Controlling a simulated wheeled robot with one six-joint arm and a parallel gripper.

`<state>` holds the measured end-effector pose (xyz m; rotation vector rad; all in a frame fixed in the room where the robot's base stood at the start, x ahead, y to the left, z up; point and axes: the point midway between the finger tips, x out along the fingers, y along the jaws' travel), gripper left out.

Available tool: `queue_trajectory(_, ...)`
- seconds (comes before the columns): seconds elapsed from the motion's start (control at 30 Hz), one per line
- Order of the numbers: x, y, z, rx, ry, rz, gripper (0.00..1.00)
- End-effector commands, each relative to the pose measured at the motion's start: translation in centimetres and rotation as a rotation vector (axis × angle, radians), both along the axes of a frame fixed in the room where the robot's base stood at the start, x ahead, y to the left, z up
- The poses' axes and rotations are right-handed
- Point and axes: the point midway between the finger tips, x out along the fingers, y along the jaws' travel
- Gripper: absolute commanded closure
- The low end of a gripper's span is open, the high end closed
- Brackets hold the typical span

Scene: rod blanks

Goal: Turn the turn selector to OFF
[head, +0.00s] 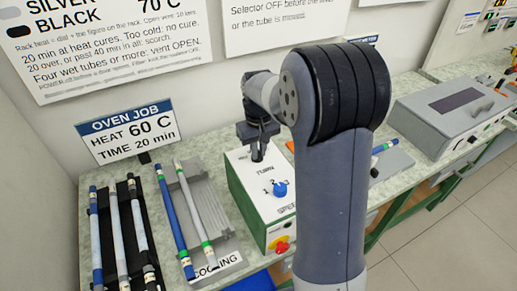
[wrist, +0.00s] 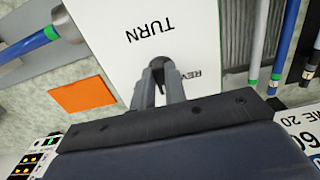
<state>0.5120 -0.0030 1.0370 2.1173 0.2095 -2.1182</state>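The turn selector (wrist: 157,64) shows in the wrist view as a small dark knob on a white panel, under the word TURN and beside the letters REV. My gripper (wrist: 158,72) has its two grey fingers apart, with the dark knob between or just beyond their tips. Whether they press on it I cannot tell. In the head view my gripper (head: 258,155) points down at the back of the green-sided box (head: 243,197), and the selector is hidden there. The pointer's setting and the OFF mark are not readable.
A blue speed knob (head: 280,189) and a red knob on yellow (head: 282,247) sit on the same box. Left are a cooling rack (head: 215,205) with rods and a black rack (head: 127,220) with rods. A grey instrument (head: 450,115) stands right. An orange card (wrist: 82,95) lies nearby.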

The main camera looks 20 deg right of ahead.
Motion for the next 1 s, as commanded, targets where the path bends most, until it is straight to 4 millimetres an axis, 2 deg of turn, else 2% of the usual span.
queue_trajectory(0.03, 0.0, 0.0, 0.1, 0.000, -0.002, 0.000, 0.83)
queue_trajectory(0.27, 0.0, 0.0, 0.0, 0.000, -0.001, -0.001, 0.65)
queue_trajectory(0.57, 0.1, 0.0, 0.5, 0.000, -0.003, -0.001, 0.65)
queue_trajectory(0.67, 0.1, 0.0, 1.7, 0.000, -0.006, -0.001, 0.65)
queue_trajectory(1.0, 0.1, 0.0, 8.3, 0.000, -0.005, -0.001, 0.65)
